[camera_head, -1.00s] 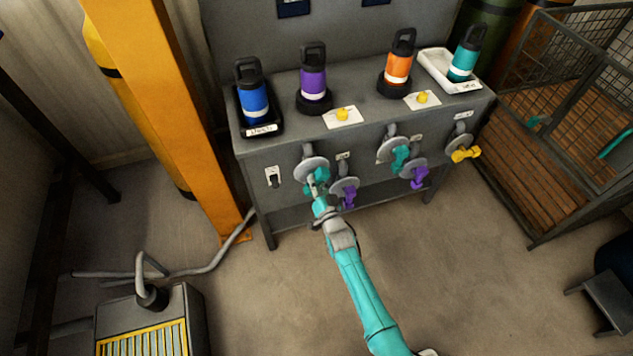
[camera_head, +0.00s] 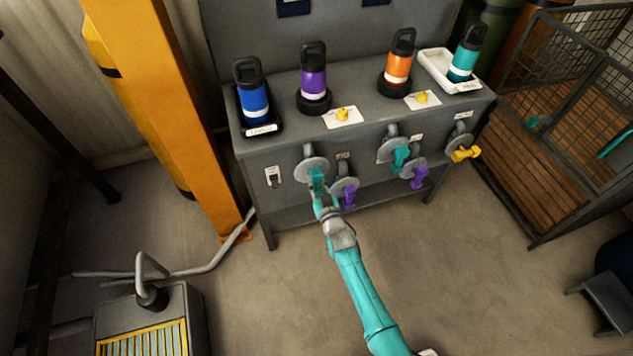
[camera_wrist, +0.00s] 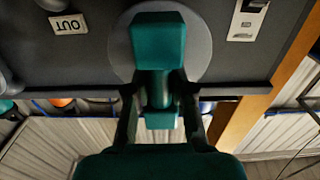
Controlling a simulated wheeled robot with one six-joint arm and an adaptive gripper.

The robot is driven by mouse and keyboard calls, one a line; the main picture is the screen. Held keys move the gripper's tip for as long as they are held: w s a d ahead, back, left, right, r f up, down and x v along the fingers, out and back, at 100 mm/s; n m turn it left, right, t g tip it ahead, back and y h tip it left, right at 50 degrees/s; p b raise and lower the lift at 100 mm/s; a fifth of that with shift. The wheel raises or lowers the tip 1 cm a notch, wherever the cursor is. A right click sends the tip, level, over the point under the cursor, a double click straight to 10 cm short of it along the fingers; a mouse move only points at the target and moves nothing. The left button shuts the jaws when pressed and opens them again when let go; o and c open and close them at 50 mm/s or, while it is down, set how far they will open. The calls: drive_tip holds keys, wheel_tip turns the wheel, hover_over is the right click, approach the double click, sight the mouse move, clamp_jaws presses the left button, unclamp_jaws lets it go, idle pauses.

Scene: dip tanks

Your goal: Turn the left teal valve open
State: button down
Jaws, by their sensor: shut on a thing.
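The left teal valve (camera_head: 316,179) is on the front of the grey bench, with its handle in front of a round grey disc. In the head view its handle hangs roughly straight down. My gripper (camera_head: 318,194) reaches it from below and is shut on the handle. In the wrist view the teal handle (camera_wrist: 158,42) fills the upper middle, and the fingers of my gripper (camera_wrist: 160,92) lie on either side of its stem. The fingertips are small and partly hidden in the head view.
A purple valve (camera_head: 346,191) sits close to the right. Another teal valve (camera_head: 400,157), a second purple valve (camera_head: 416,177) and a yellow valve (camera_head: 465,154) are farther right. A switch plate (camera_head: 273,175) is to the left. An orange post (camera_head: 165,110) stands left of the bench.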

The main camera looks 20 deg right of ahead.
idle(0.3)
drive_tip(key=c, duration=1)
unclamp_jaws()
drive_tip(key=shift+s, duration=0.15)
drive_tip(key=s, duration=1.1)
drive_tip(key=shift+s, duration=0.35)
